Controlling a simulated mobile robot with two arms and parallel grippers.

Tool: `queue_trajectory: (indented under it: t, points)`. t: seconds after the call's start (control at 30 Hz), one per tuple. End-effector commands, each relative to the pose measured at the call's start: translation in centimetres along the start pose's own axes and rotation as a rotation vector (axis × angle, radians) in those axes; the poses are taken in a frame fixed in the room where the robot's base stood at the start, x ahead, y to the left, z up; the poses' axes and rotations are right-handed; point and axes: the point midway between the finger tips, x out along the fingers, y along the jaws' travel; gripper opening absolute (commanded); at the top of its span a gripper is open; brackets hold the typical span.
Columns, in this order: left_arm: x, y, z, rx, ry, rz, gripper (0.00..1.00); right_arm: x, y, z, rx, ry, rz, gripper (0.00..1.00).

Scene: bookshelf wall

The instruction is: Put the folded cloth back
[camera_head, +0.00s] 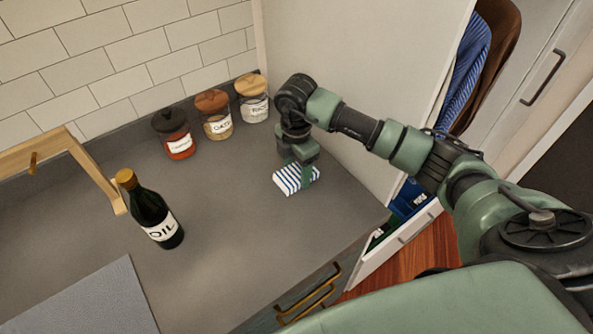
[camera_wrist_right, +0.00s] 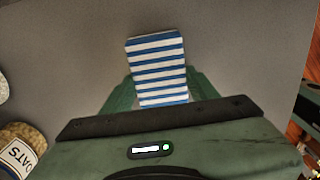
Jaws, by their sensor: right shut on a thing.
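The folded cloth (camera_head: 291,182) has blue and white stripes and is at the right part of the grey counter. My right gripper (camera_head: 302,173) is above and around its near end, shut on it. In the right wrist view the cloth (camera_wrist_right: 156,62) sticks out between the two green fingers of the gripper (camera_wrist_right: 158,95). Whether the cloth touches the counter or is slightly above it, I cannot tell. My left gripper is not in view.
Jars with red (camera_head: 178,143), oats (camera_head: 217,124) and pale contents (camera_head: 254,108) stand along the back wall. A dark oil bottle (camera_head: 153,213) stands at the left on the counter (camera_head: 235,235). An open drawer (camera_head: 393,245) and a hanging blue striped cloth (camera_head: 467,75) are at the right.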

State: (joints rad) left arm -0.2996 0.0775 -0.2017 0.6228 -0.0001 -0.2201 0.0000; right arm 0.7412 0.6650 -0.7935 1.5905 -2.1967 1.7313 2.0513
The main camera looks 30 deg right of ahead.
Motion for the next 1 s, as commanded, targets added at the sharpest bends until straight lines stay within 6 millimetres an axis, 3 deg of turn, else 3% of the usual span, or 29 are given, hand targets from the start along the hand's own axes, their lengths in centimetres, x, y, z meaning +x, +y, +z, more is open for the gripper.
queue_trajectory:
  t: [0.17, 0.2, 0.27, 0.67, 0.87, 1.0]
  points:
    - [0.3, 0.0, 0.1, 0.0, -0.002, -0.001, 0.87, 0.4, 0.0, 0.0, 0.0, 0.0, 0.0, 0.21]
    - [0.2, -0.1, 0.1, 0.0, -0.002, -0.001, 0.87, 0.3, 0.0, 0.0, 0.0, 0.0, 0.0, 0.65]
    - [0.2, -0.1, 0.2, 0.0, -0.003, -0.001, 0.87, 0.3, 0.0, 0.0, 0.0, 0.0, 0.0, 0.81]
    - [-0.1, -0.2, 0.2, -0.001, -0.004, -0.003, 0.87, -0.1, 0.0, 0.0, 0.0, 0.0, 0.0, 0.81]
    - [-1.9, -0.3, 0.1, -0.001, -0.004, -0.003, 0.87, -2.5, 0.0, 0.0, -0.001, 0.0, 0.0, 0.81]
    - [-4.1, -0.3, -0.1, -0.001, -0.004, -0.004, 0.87, -5.3, 0.1, 0.0, -0.001, 0.0, 0.002, 0.81]
